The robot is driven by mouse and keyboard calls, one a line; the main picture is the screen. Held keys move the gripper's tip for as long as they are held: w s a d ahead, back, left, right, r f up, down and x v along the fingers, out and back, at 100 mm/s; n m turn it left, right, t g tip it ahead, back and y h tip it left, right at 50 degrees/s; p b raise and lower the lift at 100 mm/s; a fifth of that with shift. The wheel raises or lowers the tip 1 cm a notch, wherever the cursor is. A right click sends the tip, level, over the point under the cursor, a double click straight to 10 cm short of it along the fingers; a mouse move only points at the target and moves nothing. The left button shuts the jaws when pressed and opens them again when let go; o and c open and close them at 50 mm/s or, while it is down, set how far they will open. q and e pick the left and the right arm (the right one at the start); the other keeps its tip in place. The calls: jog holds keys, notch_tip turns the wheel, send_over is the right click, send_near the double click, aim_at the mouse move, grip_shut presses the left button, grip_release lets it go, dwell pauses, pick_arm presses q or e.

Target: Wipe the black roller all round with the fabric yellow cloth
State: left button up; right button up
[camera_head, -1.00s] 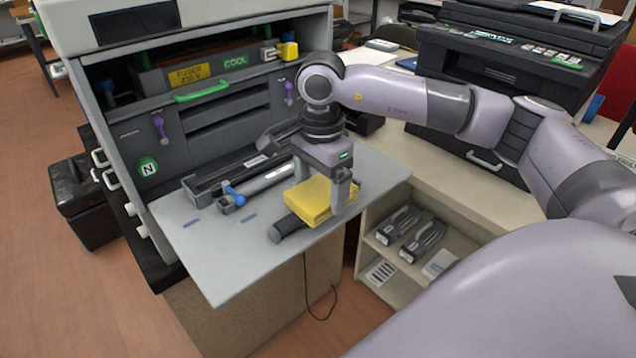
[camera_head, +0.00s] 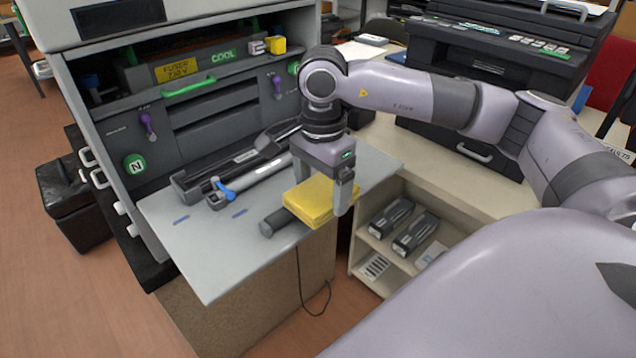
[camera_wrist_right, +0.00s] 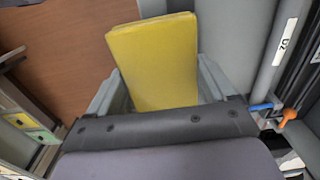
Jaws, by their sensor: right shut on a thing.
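The black roller (camera_head: 274,224) lies on the grey fold-down flap of the open printer. Its near left end sticks out, and the rest is hidden under the cloth. The yellow cloth (camera_head: 318,198) is a thick folded pad lying over the roller. My right gripper (camera_head: 325,192) points down and is shut on the cloth, one finger showing at its right side. In the right wrist view the cloth (camera_wrist_right: 155,60) sits between both fingers and hides the roller. Whether the cloth presses on the roller is hard to tell. My left gripper is not in view.
A long grey cartridge unit with a blue lever (camera_head: 222,188) lies behind the roller. The open printer (camera_head: 200,120) stands at the back left. A low shelf (camera_head: 362,262) with black cartridges is to the right. The flap's front left (camera_head: 205,250) is bare.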

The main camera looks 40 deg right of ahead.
dwell(0.3)
jog(key=shift+r+p, duration=2.3)
jog(key=shift+r, duration=1.3)
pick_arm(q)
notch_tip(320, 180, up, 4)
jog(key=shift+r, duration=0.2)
pick_arm(e)
jog(key=shift+f, duration=0.1)
